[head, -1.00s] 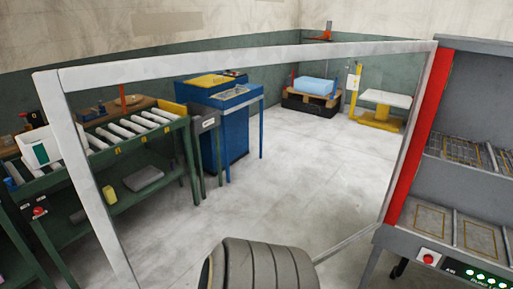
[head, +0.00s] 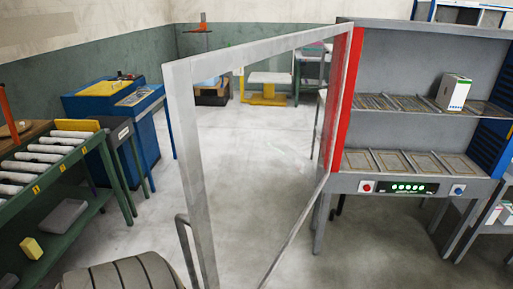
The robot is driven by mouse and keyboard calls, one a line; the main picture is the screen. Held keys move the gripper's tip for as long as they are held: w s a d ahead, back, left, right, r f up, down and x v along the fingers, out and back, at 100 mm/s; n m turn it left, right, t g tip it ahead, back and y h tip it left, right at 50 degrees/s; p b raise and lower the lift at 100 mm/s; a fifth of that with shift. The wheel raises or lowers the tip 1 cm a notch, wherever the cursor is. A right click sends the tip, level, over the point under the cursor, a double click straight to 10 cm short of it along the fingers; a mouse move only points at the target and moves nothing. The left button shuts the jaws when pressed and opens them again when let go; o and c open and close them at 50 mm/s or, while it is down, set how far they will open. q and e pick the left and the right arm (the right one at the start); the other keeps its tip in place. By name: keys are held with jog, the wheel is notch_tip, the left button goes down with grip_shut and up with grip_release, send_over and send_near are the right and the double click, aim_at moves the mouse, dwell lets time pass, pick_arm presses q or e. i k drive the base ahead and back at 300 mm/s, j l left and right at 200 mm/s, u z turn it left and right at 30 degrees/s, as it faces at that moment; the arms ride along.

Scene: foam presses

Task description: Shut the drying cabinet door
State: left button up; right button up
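The drying cabinet (head: 425,52) stands at the right of the head view. It is a grey body with two open shelf levels holding wire racks. Its door (head: 188,135) is open: a light grey frame that I can see through, swung out toward me from the red post (head: 332,110) at the cabinet's left side. The door's free edge is the near upright at centre left. A grey bar handle (head: 184,252) shows low beside that edge, its lower end cut off by the picture. Neither of my grippers is in view.
A white and green box (head: 454,92) stands on the cabinet's upper level. A green roller bench (head: 50,190) and a blue machine (head: 135,130) stand to the left. A yellow lift table (head: 265,85) is at the back. The floor (head: 225,175) behind the door is clear.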

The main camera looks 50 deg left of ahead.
aim_at(181, 76)
jog(key=k+j, duration=0.1)
jog(key=j, duration=0.4)
jog(key=k+j, duration=0.1)
jog(key=j, duration=0.45)
jog(key=k+j, duration=0.1)
jog(key=j, duration=0.4)
jog(key=i+j, duration=0.1)
jog(key=j, duration=0.35)
jog(key=i+j, duration=0.1)
jog(key=j, duration=0.3)
jog(key=u, duration=0.05)
